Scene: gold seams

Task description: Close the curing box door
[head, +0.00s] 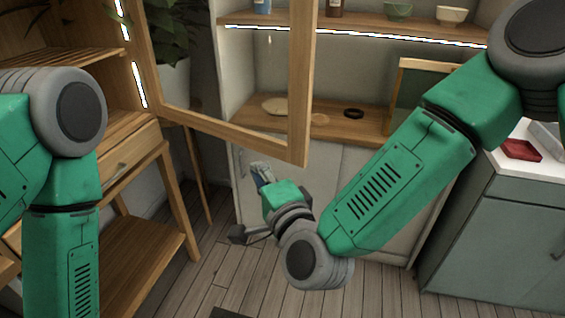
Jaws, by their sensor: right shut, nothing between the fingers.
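The curing box (85,58) is the wooden cabinet on a stand at the left, with a lit strip along its inner edge. Its door (301,85), a wooden frame around a clear pane, stands open and reaches across the middle of the view. The door's lower free corner is just above my right gripper (260,170). That gripper is shut and empty, with a visible gap to the corner in the picture; I cannot tell its depth from the door. My left arm comes down at the left edge, and its gripper is out of view.
Behind the door is a lit shelf unit (350,120) with bowls, bottles and a black ring. A grey-green cabinet (490,235) with a red object (518,150) on top stands at the right. A leafy plant (172,30) shows behind the pane. The wooden floor (205,285) between is mostly clear.

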